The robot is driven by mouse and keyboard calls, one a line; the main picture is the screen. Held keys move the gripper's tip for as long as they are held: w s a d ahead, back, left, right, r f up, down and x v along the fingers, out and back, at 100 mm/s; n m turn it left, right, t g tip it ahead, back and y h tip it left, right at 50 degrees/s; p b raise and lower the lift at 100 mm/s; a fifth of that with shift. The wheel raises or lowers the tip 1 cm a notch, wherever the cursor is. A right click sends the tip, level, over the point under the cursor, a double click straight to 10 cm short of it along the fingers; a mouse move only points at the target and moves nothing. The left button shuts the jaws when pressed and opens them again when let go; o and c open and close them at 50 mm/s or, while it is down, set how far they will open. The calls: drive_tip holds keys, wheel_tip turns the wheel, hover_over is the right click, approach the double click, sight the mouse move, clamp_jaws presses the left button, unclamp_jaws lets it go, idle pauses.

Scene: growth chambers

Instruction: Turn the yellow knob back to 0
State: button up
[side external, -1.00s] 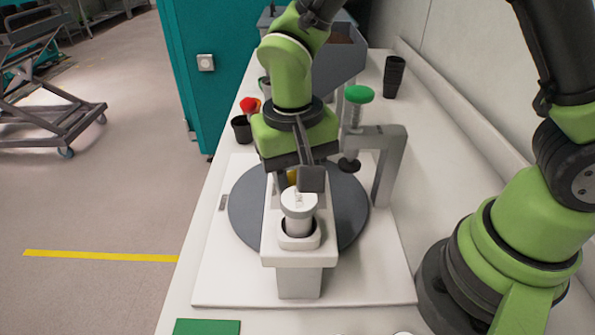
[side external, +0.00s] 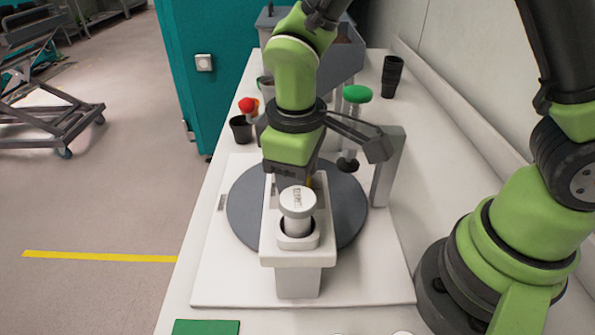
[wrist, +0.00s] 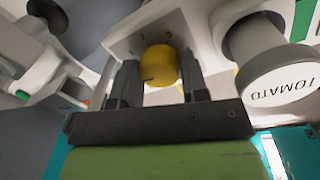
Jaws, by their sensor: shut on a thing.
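The yellow knob (wrist: 160,66) sits on the light face of the white fixture (wrist: 185,28) in the wrist view. My gripper (wrist: 158,82) has one finger on each side of the knob and is shut on it. Small dark marks surround the knob, too small to read; a short dark line shows on its lower left. In the side view only a sliver of the knob (side external: 310,181) shows beside my gripper (side external: 298,180), behind the white cylinder.
A white cylinder (wrist: 275,65) labelled TOMATO stands close to the right of the knob; in the side view it is at the fixture's front. A grey turntable (side external: 245,210) lies below.

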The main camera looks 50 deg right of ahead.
drive_tip(key=shift+n, duration=1)
drive_tip(key=o, duration=0.9)
drive_tip(key=shift+o, duration=0.2)
wheel_tip(320, 180, up, 10)
drive_tip(key=shift+s+a, duration=0.2)
drive_tip(key=shift+a, duration=0.05)
drive_tip(key=s+d+r+m+t+y, duration=0.2)
drive_tip(key=s+d+r+m+t, duration=0.5)
drive_tip(key=s+m, duration=0.4)
drive_tip(key=shift+s+d+r+y, duration=0.15)
drive_tip(key=shift+s+d+y, duration=0.15)
drive_tip(key=shift+d, duration=0.6)
